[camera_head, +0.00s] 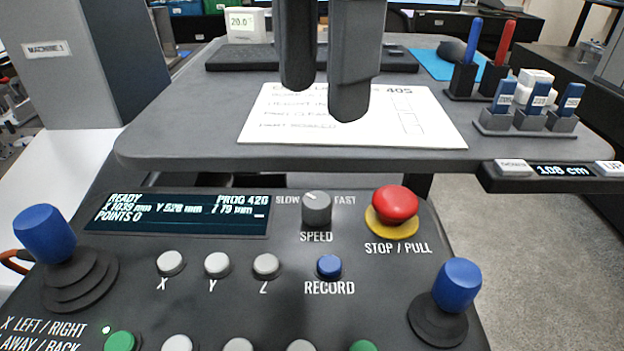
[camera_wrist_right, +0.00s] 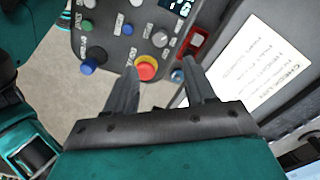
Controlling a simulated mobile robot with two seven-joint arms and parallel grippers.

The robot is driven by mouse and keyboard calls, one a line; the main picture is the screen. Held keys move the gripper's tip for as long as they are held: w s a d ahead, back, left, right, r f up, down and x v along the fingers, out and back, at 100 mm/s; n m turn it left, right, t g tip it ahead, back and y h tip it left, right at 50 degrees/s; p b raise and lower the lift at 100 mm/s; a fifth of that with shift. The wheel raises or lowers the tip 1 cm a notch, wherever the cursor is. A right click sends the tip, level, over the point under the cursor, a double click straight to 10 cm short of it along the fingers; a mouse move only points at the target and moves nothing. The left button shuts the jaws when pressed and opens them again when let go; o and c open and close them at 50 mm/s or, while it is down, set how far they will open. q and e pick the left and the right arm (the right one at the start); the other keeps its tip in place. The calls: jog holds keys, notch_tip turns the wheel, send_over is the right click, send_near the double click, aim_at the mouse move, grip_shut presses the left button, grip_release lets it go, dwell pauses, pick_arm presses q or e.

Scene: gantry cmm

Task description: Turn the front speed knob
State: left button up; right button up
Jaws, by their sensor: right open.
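The speed knob (camera_head: 316,208) is a short grey dial on the dark control panel (camera_head: 240,305), between the words SLOW and FAST. Its white pointer mark is toward the upper left, on the SLOW side. In the right wrist view the knob (camera_wrist_right: 160,38) sits beyond the red stop button. My right gripper (camera_head: 322,100) is open and empty. In the head view its fingers hang in front of the white checklist, above the knob in the picture and apart from it. The wrist view shows the spread fingers (camera_wrist_right: 160,68) on either side of the stop button. My left gripper is out of view.
The red stop button (camera_head: 394,205) stands close right of the knob. Blue-capped joysticks (camera_head: 458,284) (camera_head: 44,232) rise at both panel sides. A display (camera_head: 180,213) is left, and a blue record button (camera_head: 329,266) is below. A checklist (camera_head: 420,126) lies on the desk behind.

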aim_at(319, 199)
notch_tip(319, 199, down, 10)
jog(key=shift+r+b, duration=0.1)
jog(key=shift+b, duration=0.4)
jog(key=shift+f, duration=0.6)
jog(key=shift+c, duration=0.4)
grip_shut()
